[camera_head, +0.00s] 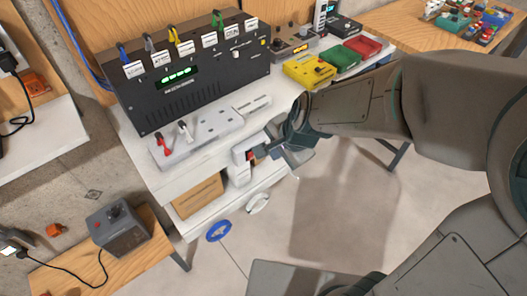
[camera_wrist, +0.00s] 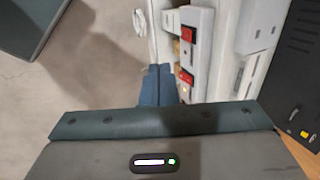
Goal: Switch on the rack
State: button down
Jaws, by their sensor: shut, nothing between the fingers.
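A black rack-like unit (camera_head: 190,90) with a lit green display, coloured clips and white labels stands on the white bench. In the wrist view the strip (camera_wrist: 203,55) shows two red rocker switches, an upper one (camera_wrist: 188,35) and a lower one (camera_wrist: 185,77). My gripper (camera_wrist: 158,85) is shut and empty, its blue fingertips just left of the lower switch. I cannot tell whether they touch it. In the head view my gripper (camera_head: 268,151) is beside the strip, partly hiding it.
A grey-white panel (camera_head: 195,132) with red and white levers lies before the black unit. A cardboard box (camera_head: 198,196) is on the shelf below. The floor in front is open.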

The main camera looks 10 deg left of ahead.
aim_at(251, 156)
jog(key=w+a+f+b, duration=0.2)
jog(key=w+a+f, duration=0.3)
jog(key=f, duration=0.3)
jog(key=shift+a+b, duration=0.35)
jog(key=shift+a, duration=0.2)
jog(key=shift+w, duration=0.15)
